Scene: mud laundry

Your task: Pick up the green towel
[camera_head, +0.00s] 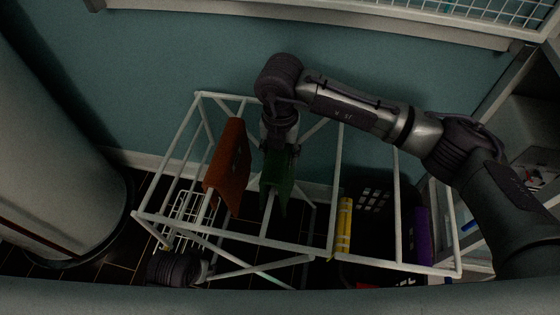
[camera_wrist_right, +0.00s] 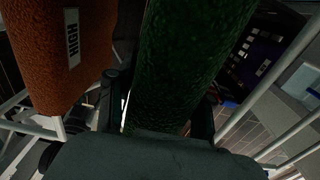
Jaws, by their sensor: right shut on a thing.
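The green towel (camera_head: 277,185) hangs over a bar of the white drying rack (camera_head: 290,246), near the middle of the head view. My right gripper (camera_head: 280,148) reaches down from above and is shut on its upper part. In the right wrist view the green towel (camera_wrist_right: 190,60) runs between the two dark fingers of my right gripper (camera_wrist_right: 160,115). The head view does not show the fingertips clearly.
An orange towel (camera_head: 228,165) hangs close to the left of the green one and also shows in the wrist view (camera_wrist_right: 62,50). Yellow (camera_head: 344,225) and purple (camera_head: 423,235) cloths hang to the right. A dark basket (camera_head: 370,195) stands behind the rack, and a large white cylinder (camera_head: 55,140) stands left.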

